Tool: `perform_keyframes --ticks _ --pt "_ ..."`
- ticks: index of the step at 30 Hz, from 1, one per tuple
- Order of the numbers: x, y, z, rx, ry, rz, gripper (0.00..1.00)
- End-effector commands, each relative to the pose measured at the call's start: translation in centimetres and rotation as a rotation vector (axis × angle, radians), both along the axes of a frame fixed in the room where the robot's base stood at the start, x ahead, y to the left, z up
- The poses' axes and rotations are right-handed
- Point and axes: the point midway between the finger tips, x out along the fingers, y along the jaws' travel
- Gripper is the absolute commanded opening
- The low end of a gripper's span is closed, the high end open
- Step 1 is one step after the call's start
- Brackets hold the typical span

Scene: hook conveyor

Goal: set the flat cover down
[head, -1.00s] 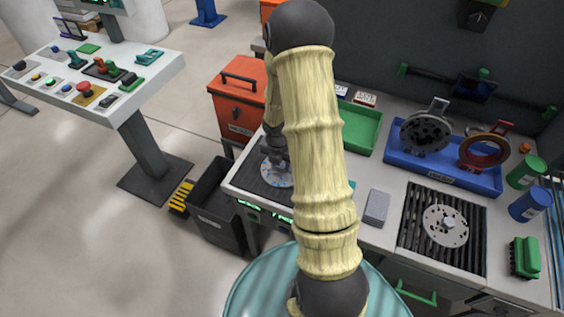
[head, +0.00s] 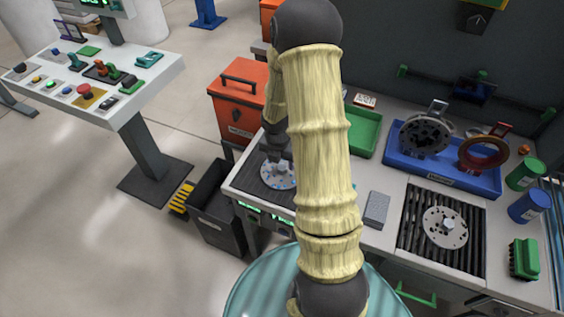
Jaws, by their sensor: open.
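A flat, round, light grey cover (head: 279,175) with holes and small blue marks lies on a dark ribbed pad (head: 252,180) at the left end of the workbench. My gripper (head: 279,164) is just above the cover and points down at it. It is open, and its fingertips are small in the picture, so I cannot tell whether they touch the cover. My own arm hides the right part of the pad. A similar grey disc with a hub (head: 445,228) lies on a black slatted grate (head: 412,232) to the right.
A green tray (head: 364,132), a grey block (head: 376,209) and a blue tray (head: 447,180) with round parts are on the bench. A red box (head: 238,103) and a black bin (head: 217,220) stand left of it. A control console (head: 150,75) is farther left.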

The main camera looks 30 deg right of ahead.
Motion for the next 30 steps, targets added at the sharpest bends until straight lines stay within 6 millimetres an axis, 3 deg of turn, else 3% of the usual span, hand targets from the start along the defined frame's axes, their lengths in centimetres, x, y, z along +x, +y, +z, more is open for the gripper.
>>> perform_keyframes --ticks 9,15,30 --pt "-0.5 0.6 6.6 -0.001 -0.004 -0.004 0.51" --pt "-0.8 1.0 9.3 -0.001 -0.002 -0.002 0.51" --pt "-0.9 1.1 9.8 -0.001 0.001 0.0 0.51"
